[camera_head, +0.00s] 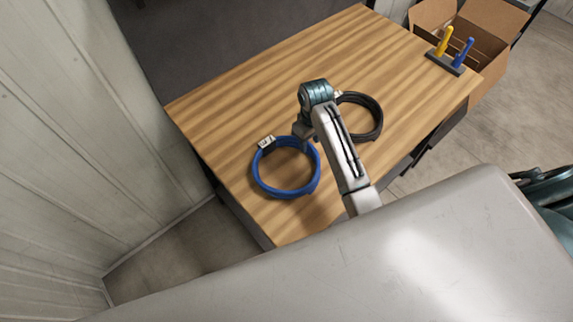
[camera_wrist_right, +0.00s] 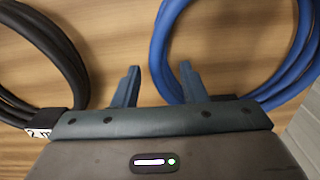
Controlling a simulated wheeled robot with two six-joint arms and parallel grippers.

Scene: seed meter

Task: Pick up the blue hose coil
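The blue hose coil (camera_head: 259,176) lies flat on the wooden table, with a white label at its upper left. My right gripper (camera_head: 302,134) is at the coil's upper right edge, pointing down; my forearm hides part of that side. In the right wrist view the two fingers (camera_wrist_right: 158,72) are apart, and a strand of the blue coil (camera_wrist_right: 158,45) shows between their tips. I cannot tell how far above the strand the tips are. Nothing is held. My left gripper is not in view.
A black coil (camera_head: 376,120) lies just right of my right gripper; it also shows in the wrist view (camera_wrist_right: 58,50). A dark holder (camera_head: 436,60) with yellow and blue handles stands near the far right corner, by a cardboard box (camera_head: 490,75). The table's left part (camera_head: 230,115) is clear.

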